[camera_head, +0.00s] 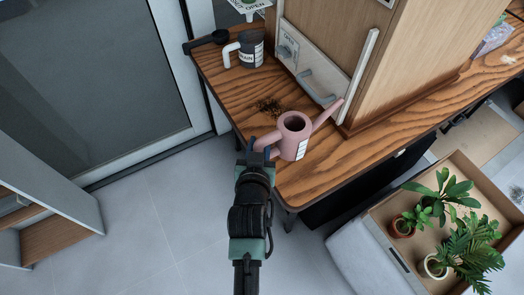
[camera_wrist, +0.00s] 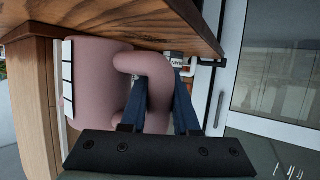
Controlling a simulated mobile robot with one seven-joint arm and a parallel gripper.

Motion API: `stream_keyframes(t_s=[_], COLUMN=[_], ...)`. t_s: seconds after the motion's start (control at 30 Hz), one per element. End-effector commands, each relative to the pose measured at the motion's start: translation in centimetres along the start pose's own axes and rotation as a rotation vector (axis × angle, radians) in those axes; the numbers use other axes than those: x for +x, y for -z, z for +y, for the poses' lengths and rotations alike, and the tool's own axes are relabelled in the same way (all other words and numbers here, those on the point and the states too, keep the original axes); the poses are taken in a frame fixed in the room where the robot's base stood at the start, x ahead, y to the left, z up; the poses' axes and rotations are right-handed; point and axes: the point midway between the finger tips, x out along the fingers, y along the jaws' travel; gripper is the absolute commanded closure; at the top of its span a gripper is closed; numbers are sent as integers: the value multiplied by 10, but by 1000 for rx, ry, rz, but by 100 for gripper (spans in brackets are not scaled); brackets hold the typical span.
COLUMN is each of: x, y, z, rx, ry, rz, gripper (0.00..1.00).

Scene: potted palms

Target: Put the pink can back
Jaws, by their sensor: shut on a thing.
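The pink can (camera_head: 293,136) is a pink watering can with a spout pointing up and to the right and a white label on its side. It is at the front corner of the wooden table in the head view; whether its base touches the top I cannot tell. It fills the left of the wrist view (camera_wrist: 100,80), lying sideways in that picture. My gripper (camera_head: 258,146) is shut on the can's curved handle. In the wrist view my gripper's blue fingers (camera_wrist: 165,95) reach in at the handle, which partly hides them.
A dark can labelled RAIN (camera_head: 251,50) with a white handle stands at the table's back left. Dark soil (camera_head: 269,106) lies behind the pink can. A wooden cabinet (camera_head: 415,55) with a handled white panel (camera_head: 312,68) stands close right. A box with potted plants (camera_head: 375,228) is lower right.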

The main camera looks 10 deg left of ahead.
Motion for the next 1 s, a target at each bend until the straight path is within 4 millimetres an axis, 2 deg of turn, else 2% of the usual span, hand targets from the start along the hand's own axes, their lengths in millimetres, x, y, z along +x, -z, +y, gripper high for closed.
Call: stream_keyframes(t_s=[0.23,0.67,0.7,0.8,0.83,0.87,1.0], x=[13,15,15,15,15,15,15], y=[-30,-36,-37,-37,-37,-37,-37], z=[0,0,0,0,0,0,0], rx=[-1,-1,1,1,1,1,1], ry=[0,1,1,0,1,1,1], rz=[2,4,-1,-1,-1,-1,-1], gripper=[100,100,65,47,42,41,41])
